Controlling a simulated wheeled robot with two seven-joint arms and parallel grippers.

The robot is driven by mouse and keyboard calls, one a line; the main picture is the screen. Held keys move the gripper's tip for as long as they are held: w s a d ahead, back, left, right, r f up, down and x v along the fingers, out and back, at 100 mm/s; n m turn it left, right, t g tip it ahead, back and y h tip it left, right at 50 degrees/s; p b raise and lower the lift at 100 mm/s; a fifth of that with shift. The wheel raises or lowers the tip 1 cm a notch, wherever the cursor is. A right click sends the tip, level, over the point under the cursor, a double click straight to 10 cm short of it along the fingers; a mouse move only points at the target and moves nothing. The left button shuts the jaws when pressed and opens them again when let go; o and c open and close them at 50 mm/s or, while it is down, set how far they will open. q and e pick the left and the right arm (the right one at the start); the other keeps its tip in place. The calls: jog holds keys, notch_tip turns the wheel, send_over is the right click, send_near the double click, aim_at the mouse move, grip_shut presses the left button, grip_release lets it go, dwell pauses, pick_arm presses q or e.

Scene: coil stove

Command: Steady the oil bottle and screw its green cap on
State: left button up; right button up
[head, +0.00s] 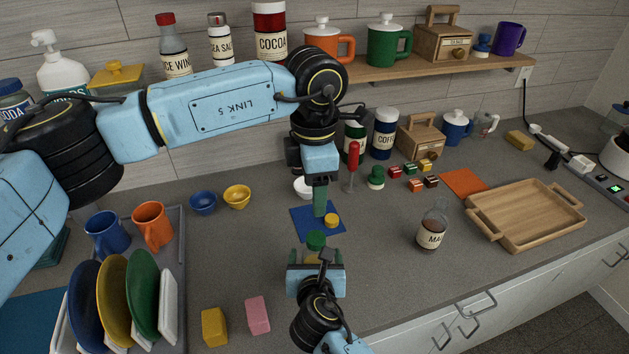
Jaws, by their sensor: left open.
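The oil bottle (311,257) stands in front of the blue mat, mostly hidden behind my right gripper; a strip of yellow shows. Its green cap (316,240) appears at the top of the bottle; I cannot tell whether it is seated or threaded. My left gripper (320,208) points down over the blue mat, open, behind and above the cap and apart from it. My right gripper (316,266) comes from the front edge and is at the bottle; its fingertips are hidden, so its grip on the bottle cannot be told.
The blue mat (301,224) bears a small yellow cap (331,220). A dark bottle (431,232) and a wooden tray (526,214) stand at right. A dish rack (179,270), a yellow block (214,327) and a pink block (258,315) are at left.

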jog(key=v, duration=1.2)
jog(key=shift+p, duration=0.45)
jog(key=shift+f, duration=0.1)
